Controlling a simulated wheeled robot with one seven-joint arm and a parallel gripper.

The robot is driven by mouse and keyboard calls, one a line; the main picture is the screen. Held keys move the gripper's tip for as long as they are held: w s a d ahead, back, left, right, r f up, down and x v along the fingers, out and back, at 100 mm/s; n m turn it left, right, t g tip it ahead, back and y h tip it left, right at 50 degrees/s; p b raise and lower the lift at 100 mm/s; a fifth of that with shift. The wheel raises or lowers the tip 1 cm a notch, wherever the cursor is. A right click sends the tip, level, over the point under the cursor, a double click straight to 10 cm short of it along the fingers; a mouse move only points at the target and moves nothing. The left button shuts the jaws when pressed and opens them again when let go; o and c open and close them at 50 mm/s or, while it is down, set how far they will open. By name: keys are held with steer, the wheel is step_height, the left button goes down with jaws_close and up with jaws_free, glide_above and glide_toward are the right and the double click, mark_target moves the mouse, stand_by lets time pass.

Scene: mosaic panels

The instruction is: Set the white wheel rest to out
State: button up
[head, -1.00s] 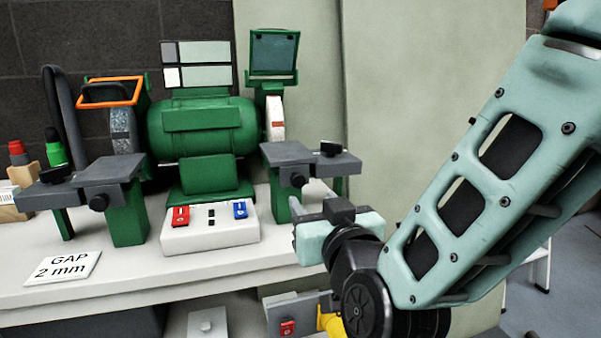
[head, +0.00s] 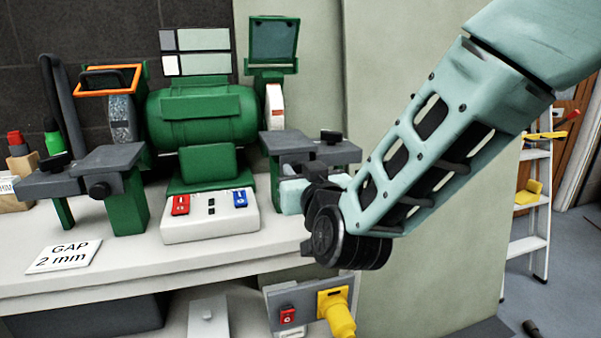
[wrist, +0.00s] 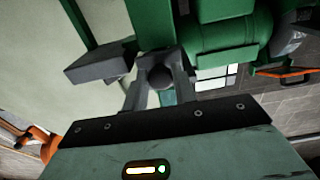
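The white wheel (head: 274,108) is at the right end of the green grinder (head: 202,118). Its grey rest (head: 290,143) sits in front of it, with a black knob (head: 331,137) on top. My gripper (head: 290,186) is just below this rest in the head view, and hides the rest's front knob there. In the wrist view, a dark round knob (wrist: 160,77) shows between the two grey fingers of my gripper (wrist: 160,75). The fingers stand apart on either side of it; contact is not clear. The grey rest plate (wrist: 97,67) is to their left.
The left rest (head: 110,160) stands before the grey wheel (head: 121,118). A switch box (head: 210,222) with red and blue switches is left of my gripper. A "GAP 2 mm" card (head: 64,256) lies on the bench (head: 150,262). A stepladder (head: 540,200) stands at right.

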jaws_close()
steer(key=shift+s, duration=0.25)
steer(key=shift+b+v, duration=0.3)
steer(key=shift+v, duration=0.45)
steer(key=o, duration=0.7)
jaws_free()
steer(key=shift+d, duration=0.1)
steer(key=shift+o, duration=0.2)
steer(key=shift+s, duration=0.1)
steer(key=b+v, duration=0.9)
steer(key=v, duration=0.8)
steer(key=shift+s, duration=0.15)
steer(key=shift+r, duration=0.1)
